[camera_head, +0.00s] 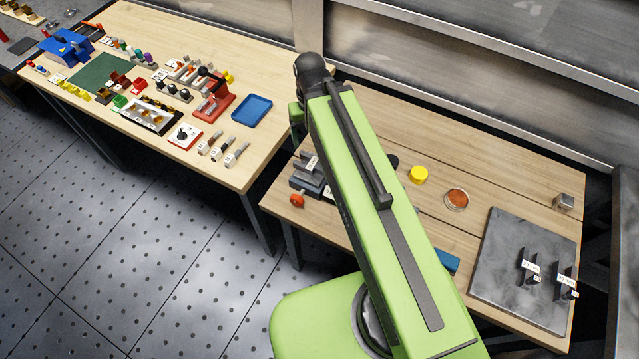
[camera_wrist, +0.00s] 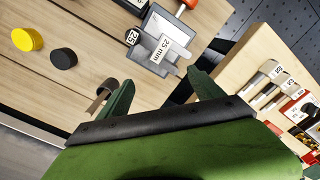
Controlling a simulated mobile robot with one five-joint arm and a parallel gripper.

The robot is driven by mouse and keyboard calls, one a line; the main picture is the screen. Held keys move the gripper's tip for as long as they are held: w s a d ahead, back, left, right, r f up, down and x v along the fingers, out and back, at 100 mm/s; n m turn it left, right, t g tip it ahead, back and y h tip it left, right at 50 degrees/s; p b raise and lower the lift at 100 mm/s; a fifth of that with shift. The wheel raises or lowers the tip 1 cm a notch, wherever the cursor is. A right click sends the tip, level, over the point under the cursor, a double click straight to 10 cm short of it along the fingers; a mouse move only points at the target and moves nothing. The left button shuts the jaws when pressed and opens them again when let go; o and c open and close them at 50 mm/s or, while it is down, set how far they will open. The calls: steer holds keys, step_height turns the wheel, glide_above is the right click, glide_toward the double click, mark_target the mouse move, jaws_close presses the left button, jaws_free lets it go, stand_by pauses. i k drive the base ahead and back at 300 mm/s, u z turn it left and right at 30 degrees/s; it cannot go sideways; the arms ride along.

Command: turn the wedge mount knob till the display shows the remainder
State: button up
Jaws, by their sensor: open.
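The wedge mount is probably the grey stepped fixture (camera_head: 308,178) on the near left of the right-hand bench. An orange-red knob (camera_head: 297,201) sits at its near end. In the wrist view, a grey block (camera_wrist: 153,28) bears a "25 mm" label, and a piece of the orange-red knob (camera_wrist: 187,4) shows at the top edge. I cannot make out a display or its reading. My gripper (camera_wrist: 160,78) is open and empty, its two green fingers spread below the grey block, apart from the knob.
A yellow cylinder (camera_head: 419,175), a black one (camera_wrist: 64,58) and a round copper-coloured piece (camera_head: 456,199) stand on the bench. A grey slab (camera_head: 500,260) with labelled brackets lies at right. The left table (camera_head: 230,165) holds many small parts and a blue tray (camera_head: 252,110).

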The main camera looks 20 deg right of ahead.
mark_target(297, 201)
steer(key=k, duration=1.65)
